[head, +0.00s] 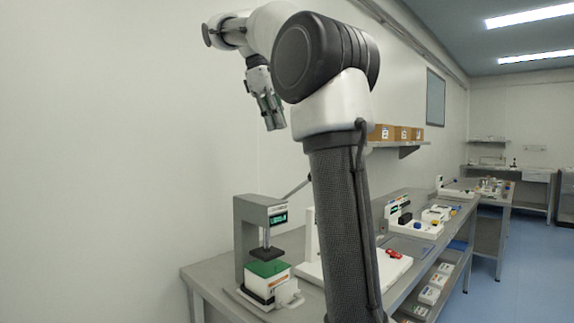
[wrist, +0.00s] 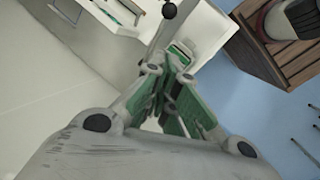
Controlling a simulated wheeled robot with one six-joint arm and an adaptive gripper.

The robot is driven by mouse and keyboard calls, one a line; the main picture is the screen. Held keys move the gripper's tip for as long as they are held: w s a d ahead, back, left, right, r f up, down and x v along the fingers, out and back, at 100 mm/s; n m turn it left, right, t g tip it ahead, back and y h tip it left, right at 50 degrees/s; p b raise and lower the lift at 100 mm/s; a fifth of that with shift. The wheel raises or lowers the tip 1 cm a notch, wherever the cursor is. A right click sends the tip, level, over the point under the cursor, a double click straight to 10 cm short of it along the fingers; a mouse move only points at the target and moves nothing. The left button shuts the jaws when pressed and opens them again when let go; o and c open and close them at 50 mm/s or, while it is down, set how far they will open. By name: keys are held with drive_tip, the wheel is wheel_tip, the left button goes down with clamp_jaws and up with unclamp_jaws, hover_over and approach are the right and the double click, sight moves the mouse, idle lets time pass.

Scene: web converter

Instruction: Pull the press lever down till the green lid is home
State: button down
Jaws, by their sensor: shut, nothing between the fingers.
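The grey press (head: 250,235) stands on the bench at the lower left of the head view. Its dark pressing plate (head: 267,253) is above the green lid (head: 267,268), with a gap between them. The lid sits on a white box (head: 266,284) in the press. The press lever (head: 295,188) slants up to the right from the press, its upper part hidden behind my arm.
The grey bench (head: 207,276) runs along the wall to the right, with a red item (head: 394,253) and white stations (head: 414,222) on it. A shelf with cardboard boxes (head: 402,133) hangs on the wall. The air left of my arm is clear.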

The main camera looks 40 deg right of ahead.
drive_tip(key=shift+f, duration=0.1)
drive_tip(key=s+d+x, duration=0.1)
drive_tip(key=s+x, duration=0.1)
drive_tip(key=x, duration=1)
drive_tip(key=shift+s+d, duration=0.25)
drive_tip(key=shift+d, duration=0.05)
